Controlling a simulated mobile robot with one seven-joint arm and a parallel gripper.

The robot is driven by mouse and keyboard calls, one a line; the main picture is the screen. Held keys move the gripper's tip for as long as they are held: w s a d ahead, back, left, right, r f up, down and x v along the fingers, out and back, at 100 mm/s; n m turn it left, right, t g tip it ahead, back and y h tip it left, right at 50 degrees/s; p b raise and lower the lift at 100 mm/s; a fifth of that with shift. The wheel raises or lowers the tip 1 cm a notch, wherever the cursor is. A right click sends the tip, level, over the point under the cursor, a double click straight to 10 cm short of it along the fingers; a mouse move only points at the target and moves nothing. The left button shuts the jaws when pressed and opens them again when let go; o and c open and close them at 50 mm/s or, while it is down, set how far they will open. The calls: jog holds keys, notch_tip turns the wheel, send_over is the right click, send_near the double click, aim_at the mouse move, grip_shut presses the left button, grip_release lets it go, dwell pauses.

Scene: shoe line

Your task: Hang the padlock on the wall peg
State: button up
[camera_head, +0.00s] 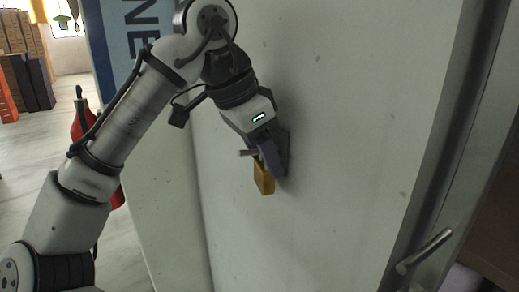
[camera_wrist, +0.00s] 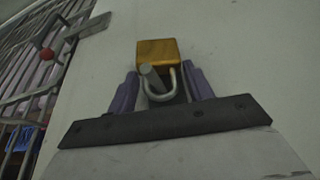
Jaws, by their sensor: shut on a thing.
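The padlock (camera_head: 263,178) has a brass-coloured block body and a silver shackle. My gripper (camera_head: 270,163) is shut on it, close to the pale wall panel (camera_head: 340,110). In the wrist view the padlock body (camera_wrist: 158,52) is between the purple fingers of my gripper (camera_wrist: 160,86), with its shackle towards the palm. The grey wall peg (camera_wrist: 152,78) shows inside the shackle loop, which appears to be around it. In the head view the peg's end (camera_head: 246,153) sticks out just above the body; the fingers hide the shackle there.
A metal handle (camera_head: 425,252) juts out at the lower right, beside a grey frame edge. A blue sign (camera_head: 138,35) and a red cylinder (camera_head: 78,122) are behind my arm at left. Boxes (camera_head: 25,82) stand farther back. The panel around the peg is bare.

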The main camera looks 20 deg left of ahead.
dwell(0.4)
jog(key=o, duration=1.2)
jog(key=shift+s+r+p, duration=0.1)
jog(key=shift+r+p, duration=0.3)
jog(key=shift+p, duration=0.05)
jog(key=p+v, duration=0.2)
jog(key=v, duration=1.1)
jog(key=shift+s+a+f, duration=0.1)
jog(key=shift+s+a, duration=0.05)
jog(key=shift+s, duration=0.05)
